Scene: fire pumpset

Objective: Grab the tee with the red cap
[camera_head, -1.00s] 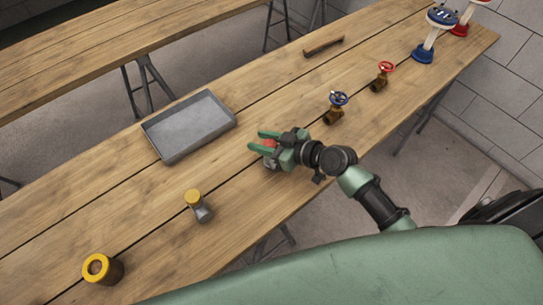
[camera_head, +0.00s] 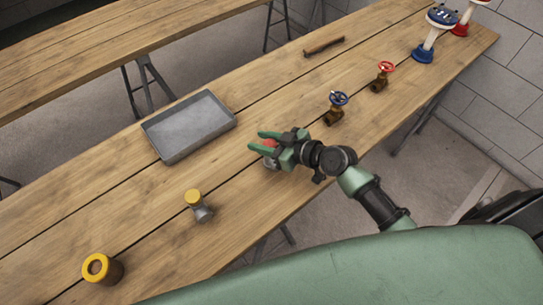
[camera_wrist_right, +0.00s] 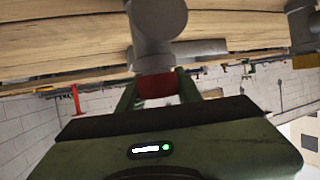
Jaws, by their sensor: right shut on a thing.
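The tee with the red cap (camera_head: 269,143) is on the near table, mostly hidden by my right gripper (camera_head: 258,141) in the head view. In the right wrist view, the grey tee body (camera_wrist_right: 156,35) and its red cap (camera_wrist_right: 158,86) sit between the green fingers of my right gripper (camera_wrist_right: 159,88). The fingers are shut on the red cap from both sides. In the head view the tee appears to be still at the tabletop; whether it touches the wood is hidden. My left gripper is not in view.
A grey tray (camera_head: 190,126) lies behind the gripper. A yellow-capped tee (camera_head: 199,207) and a yellow-rimmed fitting (camera_head: 103,268) stand to the left. A blue-wheel valve (camera_head: 336,107), a red-wheel valve (camera_head: 383,74) and a hammer (camera_head: 324,46) are to the right.

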